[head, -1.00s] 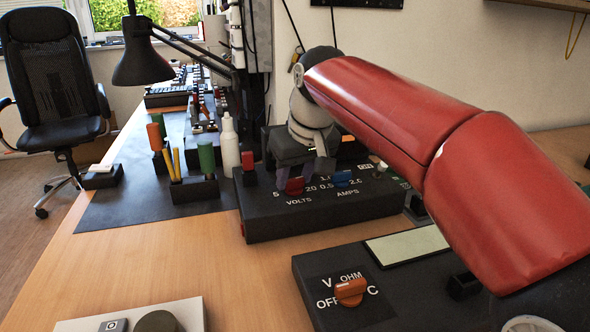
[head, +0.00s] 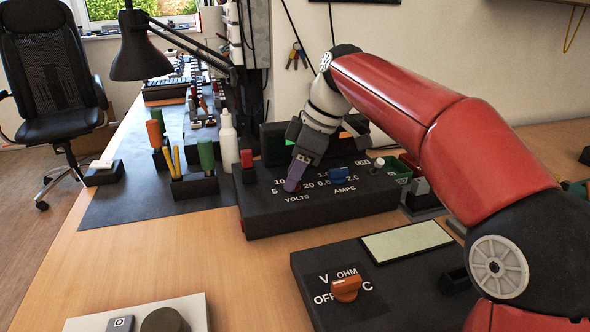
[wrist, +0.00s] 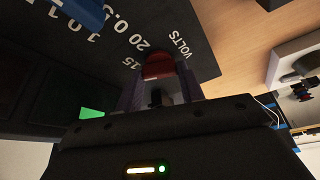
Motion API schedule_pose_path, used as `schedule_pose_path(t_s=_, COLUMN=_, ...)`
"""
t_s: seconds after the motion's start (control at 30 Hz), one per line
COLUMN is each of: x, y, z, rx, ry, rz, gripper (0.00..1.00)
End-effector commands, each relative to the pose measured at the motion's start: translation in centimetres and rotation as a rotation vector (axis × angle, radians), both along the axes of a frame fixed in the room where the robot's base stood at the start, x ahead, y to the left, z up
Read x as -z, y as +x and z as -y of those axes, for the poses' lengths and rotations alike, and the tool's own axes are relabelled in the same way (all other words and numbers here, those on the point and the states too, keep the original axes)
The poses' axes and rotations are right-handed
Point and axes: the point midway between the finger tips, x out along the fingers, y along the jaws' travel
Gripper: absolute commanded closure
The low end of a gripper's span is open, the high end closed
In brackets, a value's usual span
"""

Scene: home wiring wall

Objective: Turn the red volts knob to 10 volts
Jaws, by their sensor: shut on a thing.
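The red volts knob (wrist: 158,68) shows in the wrist view between the two purple fingers of my gripper (wrist: 158,92). My gripper (head: 293,186) is shut on it, and in the head view its fingers mostly hide the knob. The knob sits on the sloped face of a black power supply box (head: 330,215), above the printed word VOLTS. Scale numbers such as 5, 10 and 20 are printed around it. Where the knob's pointer stands cannot be told.
A blue amps knob (head: 338,174) is close to the right of my gripper. A red rocker (head: 247,159) stands at the box's left end. A meter with an orange knob (head: 347,289) lies in front. A white bottle (head: 228,142) stands at left.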

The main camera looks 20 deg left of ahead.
Motion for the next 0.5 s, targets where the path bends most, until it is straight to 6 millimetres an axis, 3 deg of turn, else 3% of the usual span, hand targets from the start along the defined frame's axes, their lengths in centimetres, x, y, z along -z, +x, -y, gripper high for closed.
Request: schedule_pose_path(t_s=0.5, x=-0.03, y=0.39, z=-0.2, rx=-0.489, ry=0.004, rz=0.002, gripper=0.85)
